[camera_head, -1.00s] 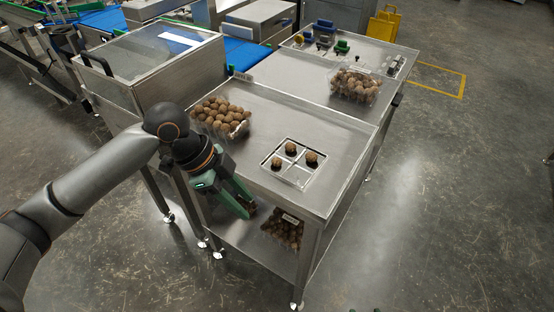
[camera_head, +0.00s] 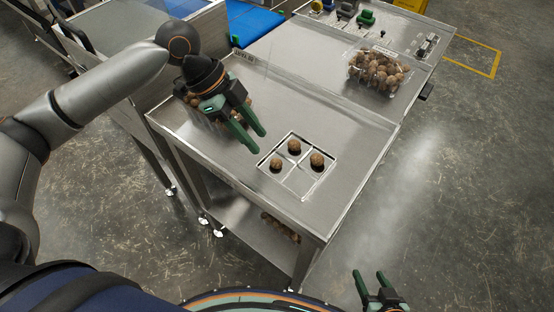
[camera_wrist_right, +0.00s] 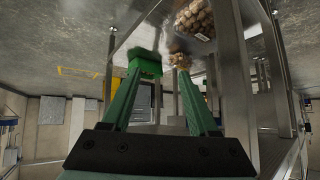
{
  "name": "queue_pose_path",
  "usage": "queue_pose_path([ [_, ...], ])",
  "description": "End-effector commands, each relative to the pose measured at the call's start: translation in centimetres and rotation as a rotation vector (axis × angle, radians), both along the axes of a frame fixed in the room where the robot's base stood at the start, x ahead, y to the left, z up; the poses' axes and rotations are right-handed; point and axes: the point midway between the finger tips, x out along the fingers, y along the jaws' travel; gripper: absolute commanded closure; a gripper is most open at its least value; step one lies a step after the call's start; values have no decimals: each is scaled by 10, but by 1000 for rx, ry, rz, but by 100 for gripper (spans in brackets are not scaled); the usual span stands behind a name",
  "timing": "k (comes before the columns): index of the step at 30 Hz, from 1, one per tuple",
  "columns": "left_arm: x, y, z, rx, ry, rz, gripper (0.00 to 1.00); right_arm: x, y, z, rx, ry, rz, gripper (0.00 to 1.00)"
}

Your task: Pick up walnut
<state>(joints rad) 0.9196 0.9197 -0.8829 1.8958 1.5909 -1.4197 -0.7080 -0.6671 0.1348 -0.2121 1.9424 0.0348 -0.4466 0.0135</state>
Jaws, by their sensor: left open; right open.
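Three brown walnuts sit in the four-compartment tray on the steel table: the left walnut (camera_head: 277,165), the back walnut (camera_head: 294,146) and the right walnut (camera_head: 317,160). The tray's front compartment (camera_head: 299,181) is empty. A walnut pile (camera_head: 194,101) at the table's left is mostly hidden behind my left gripper and wrist. My left gripper (camera_head: 261,143) is open and empty, above the table between the pile and the tray. My right gripper (camera_head: 369,275) is open and empty, low at the front right, away from the table. Its parted green fingers (camera_wrist_right: 162,72) show in the right wrist view.
A clear clamshell of walnuts (camera_head: 378,73) stands on the table's back right. More walnuts (camera_head: 281,226) lie on the lower shelf, partly hidden by the tabletop. Small tools (camera_head: 365,18) lie at the far end. The tabletop right of the tray is clear.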

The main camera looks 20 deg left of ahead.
Motion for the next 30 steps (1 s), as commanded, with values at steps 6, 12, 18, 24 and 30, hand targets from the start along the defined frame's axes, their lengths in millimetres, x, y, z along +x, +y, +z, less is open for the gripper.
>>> queue_pose_path([
  [6, 0, -10, -18, 0, 1, 0, 59, 0, 2, 0, 4, -1, 2, 40],
  [12, -1, -24, -41, 0, 2, -1, 59, 3, 2, -1, 4, -6, 2, 40],
  [18, 0, -35, -60, 0, -1, 3, 59, 10, 2, 2, 5, -22, 3, 40],
  [24, 0, -36, -61, 0, -2, 3, 59, 11, 3, 4, 6, -25, 4, 40],
  [30, 0, -36, -61, 0, -2, 3, 76, 10, 3, 3, 6, -24, 3, 40],
])
